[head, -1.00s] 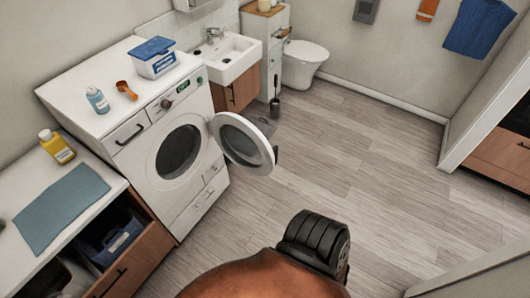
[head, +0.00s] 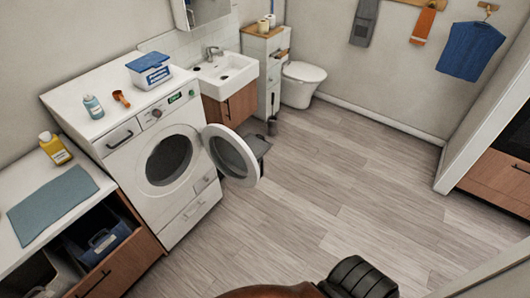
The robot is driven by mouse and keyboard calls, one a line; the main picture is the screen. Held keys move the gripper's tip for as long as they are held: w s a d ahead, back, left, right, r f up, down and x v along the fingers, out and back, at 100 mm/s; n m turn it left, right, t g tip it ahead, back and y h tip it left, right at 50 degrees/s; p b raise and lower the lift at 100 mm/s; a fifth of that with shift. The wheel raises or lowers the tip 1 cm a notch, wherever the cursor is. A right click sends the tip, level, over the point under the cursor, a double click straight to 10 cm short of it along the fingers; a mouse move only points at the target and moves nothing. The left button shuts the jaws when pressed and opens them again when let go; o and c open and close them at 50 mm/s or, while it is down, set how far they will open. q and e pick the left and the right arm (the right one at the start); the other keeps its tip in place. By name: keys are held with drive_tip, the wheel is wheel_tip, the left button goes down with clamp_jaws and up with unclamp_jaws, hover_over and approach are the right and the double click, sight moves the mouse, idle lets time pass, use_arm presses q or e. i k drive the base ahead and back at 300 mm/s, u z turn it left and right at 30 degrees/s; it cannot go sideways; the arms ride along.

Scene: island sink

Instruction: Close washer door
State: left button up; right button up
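The white washer (head: 161,167) stands against the wall at the left of the head view. Its round door (head: 231,155) is swung open to the right, hinged at the right side of the dark drum opening (head: 169,160). An orange-brown and black part of my own body shows at the bottom edge, apart from the washer. Neither gripper's fingers can be seen.
A detergent box (head: 149,70), an orange scoop (head: 121,98) and a blue bottle (head: 93,106) sit on the washer. A counter with a blue cloth (head: 52,204) and an open drawer (head: 107,240) is at the left. The wooden floor (head: 320,190) before the door is clear.

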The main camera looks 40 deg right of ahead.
sight(211, 131)
drive_tip(key=z, duration=2.2)
drive_tip(key=i, duration=3.1)
drive_tip(key=u, duration=2.9)
